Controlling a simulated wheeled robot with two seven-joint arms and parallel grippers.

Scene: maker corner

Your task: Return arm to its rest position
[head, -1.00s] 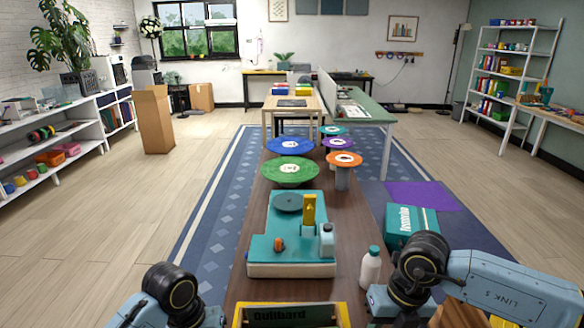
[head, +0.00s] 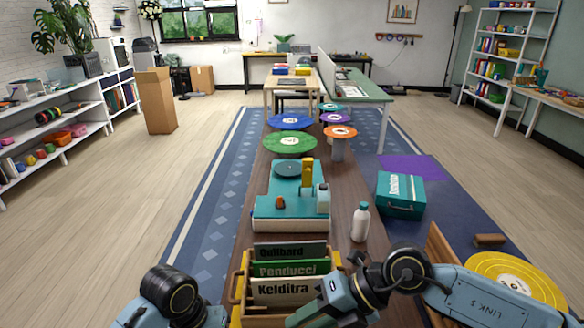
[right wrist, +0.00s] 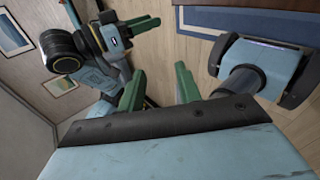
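My right arm reaches in from the right in the head view, with its elbow at the lower right and its forearm crossing leftward over the near edge of a wooden record crate (head: 236,290). In the right wrist view my right gripper (right wrist: 160,86) shows two green fingers standing apart with nothing between them. My left arm shows at the bottom left of the head view, its hand out of that picture. The crate holds sleeves labelled Quilbard, Penducci and Kelditra.
A teal record player (head: 290,205) stands behind the crate on the dark wooden table. A white bottle (head: 361,224) stands to its right. Green (head: 290,142), blue (head: 290,121) and orange (head: 340,132) discs stand further back. A teal case (head: 400,193) sits right of the table.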

